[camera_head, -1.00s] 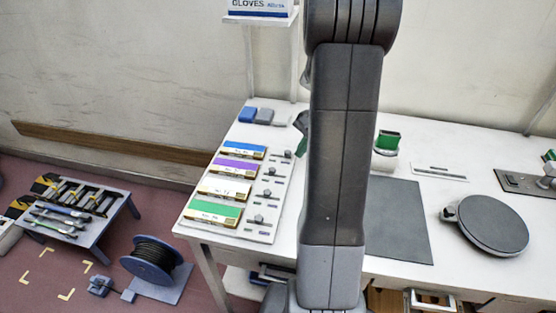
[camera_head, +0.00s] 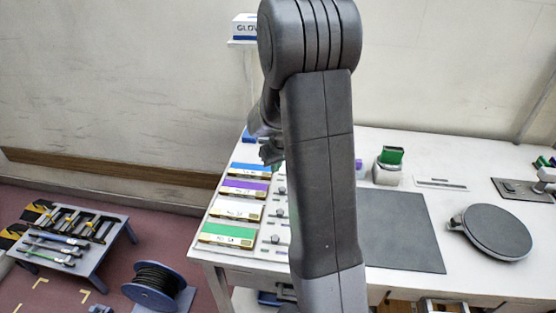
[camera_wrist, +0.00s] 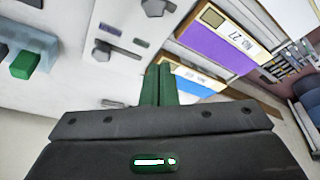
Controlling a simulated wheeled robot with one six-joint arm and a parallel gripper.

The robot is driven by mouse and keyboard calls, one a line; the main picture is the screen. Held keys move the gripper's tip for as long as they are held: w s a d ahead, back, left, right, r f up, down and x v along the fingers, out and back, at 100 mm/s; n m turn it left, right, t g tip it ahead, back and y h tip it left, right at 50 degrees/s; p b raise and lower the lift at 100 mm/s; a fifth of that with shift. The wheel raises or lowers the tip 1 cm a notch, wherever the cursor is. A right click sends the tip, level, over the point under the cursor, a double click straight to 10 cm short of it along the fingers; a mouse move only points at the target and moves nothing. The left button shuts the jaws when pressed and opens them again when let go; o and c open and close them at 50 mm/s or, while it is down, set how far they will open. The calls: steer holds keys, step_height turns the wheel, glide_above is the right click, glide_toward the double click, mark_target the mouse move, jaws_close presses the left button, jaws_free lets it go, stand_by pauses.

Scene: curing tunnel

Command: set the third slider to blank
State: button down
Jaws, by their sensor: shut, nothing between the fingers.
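A white panel (camera_head: 256,228) on the table holds a column of blue (camera_head: 249,170), purple (camera_head: 245,187), white (camera_head: 236,209) and green (camera_head: 228,234) cards. Small grey slider knobs stand to their right, one beside the white card (camera_head: 278,213); my arm hides the top of this column. In the wrist view, one knob (camera_wrist: 103,52) lies left of my fingertips and another (camera_wrist: 156,7) is at the top edge, with the purple card (camera_wrist: 220,45) to the right. My gripper (camera_wrist: 160,82) is shut and empty above the panel's blue-card end, apart from the knobs.
A grey mat (camera_head: 405,230), a round dark plate (camera_head: 495,232) and a green-topped block (camera_head: 390,160) are on the table right of my arm. A glove box (camera_head: 244,28) is on a shelf behind. A cable reel (camera_head: 155,285) stands on the floor at left.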

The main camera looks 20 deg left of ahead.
steer(key=x, duration=0.4)
steer(key=shift+f, duration=0.1)
steer(key=s+d+p, duration=0.1)
steer(key=s+d, duration=0.1)
steer(key=shift+s+d+p, duration=0.1)
steer(key=shift+d+p, duration=0.25)
steer(key=shift+d, duration=0.05)
steer(key=shift+f, duration=0.1)
steer(key=shift+s+d+f, duration=0.1)
steer(key=shift+d, duration=0.05)
